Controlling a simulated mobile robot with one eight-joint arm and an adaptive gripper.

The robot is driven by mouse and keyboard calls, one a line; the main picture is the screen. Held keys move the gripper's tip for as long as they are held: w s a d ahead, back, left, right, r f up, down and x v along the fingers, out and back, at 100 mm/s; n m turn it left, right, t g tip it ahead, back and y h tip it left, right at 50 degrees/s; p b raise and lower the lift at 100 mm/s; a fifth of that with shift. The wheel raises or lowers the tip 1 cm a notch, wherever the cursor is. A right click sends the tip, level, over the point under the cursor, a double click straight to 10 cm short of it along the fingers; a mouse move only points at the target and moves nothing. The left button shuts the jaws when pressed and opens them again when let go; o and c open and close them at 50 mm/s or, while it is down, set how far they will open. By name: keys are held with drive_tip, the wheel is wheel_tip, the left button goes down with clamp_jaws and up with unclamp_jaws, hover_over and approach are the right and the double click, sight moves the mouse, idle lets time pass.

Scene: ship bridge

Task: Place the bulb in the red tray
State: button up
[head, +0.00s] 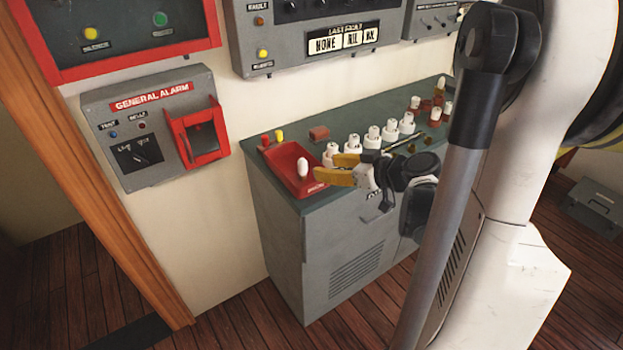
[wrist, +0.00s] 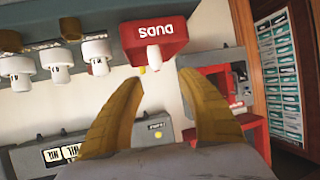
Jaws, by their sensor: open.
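The red tray (head: 289,181) sits at the left end of the grey-green console top. It also shows in the wrist view, labelled DUDS (wrist: 172,28). A white bulb (head: 303,168) stands roughly upright in the tray and also shows in the wrist view (wrist: 154,56). My gripper (head: 331,169) has its yellow fingers spread, with nothing between them, just right of the tray in the head view. In the wrist view my gripper (wrist: 156,76) has its fingers apart, pointing toward the tray, and the bulb appears clear of both.
Several white sockets (head: 372,136) stand in a row on the console top (head: 328,120), right of the tray. The general alarm box (head: 160,130) is on the wall at left.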

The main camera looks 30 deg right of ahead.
drive_tip(key=s+a+r+m+g, duration=0.1)
drive_tip(key=s+a+g, duration=0.1)
drive_tip(key=a, duration=0.5)
drive_tip(key=s+a+r+g, duration=0.1)
drive_tip(key=s+a+g, duration=0.15)
drive_tip(key=a, duration=0.55)
drive_tip(key=s+a+r+m+h, duration=0.1)
drive_tip(key=s+a+h, duration=0.2)
drive_tip(key=s, duration=0.7)
drive_tip(key=shift+a+r+m+g+h, duration=0.35)
drive_tip(key=shift+a+m+g, duration=0.1)
drive_tip(key=shift+a, duration=0.35)
